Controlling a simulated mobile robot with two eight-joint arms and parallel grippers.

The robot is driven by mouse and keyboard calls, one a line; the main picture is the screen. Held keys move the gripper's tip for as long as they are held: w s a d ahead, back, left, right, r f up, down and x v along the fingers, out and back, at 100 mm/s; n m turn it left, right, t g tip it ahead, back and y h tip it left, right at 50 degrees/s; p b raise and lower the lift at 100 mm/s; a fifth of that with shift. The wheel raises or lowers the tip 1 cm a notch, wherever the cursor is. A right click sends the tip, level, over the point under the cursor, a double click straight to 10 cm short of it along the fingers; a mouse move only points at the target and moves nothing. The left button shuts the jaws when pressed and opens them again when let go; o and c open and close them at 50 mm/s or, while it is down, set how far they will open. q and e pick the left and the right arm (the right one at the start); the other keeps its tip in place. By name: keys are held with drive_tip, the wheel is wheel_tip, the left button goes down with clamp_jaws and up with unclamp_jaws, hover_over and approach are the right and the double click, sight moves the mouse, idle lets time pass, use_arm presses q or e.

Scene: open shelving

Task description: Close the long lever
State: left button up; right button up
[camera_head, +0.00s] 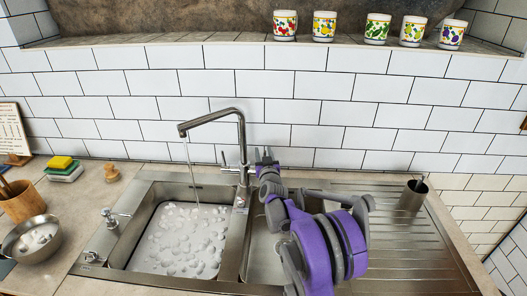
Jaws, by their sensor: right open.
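A metal faucet (241,140) stands behind the sink, its spout bent left over the basin. A thin stream of water (189,165) falls from it. A short lever-like handle (224,160) sticks up at the left of the faucet's base. A lever on the right side cannot be made out clearly; my arm may cover it. My right gripper (264,155) is open, just right of the faucet's base, with its fingers pointing up toward the tiled wall. Contact with the faucet cannot be told. My left gripper is out of view.
The left basin (180,240) holds foamy water. A steel drainboard (415,245) lies right, with a metal cup (412,196). Sponges (62,168), a wooden pot (21,201) and a steel bowl (32,238) stand left. Several patterned cups (324,26) line the ledge above.

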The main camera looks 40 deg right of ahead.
drive_tip(key=shift+w+d, duration=0.1)
drive_tip(key=shift+w, duration=0.05)
clamp_jaws()
drive_tip(key=shift+f, duration=0.1)
idle(1.4)
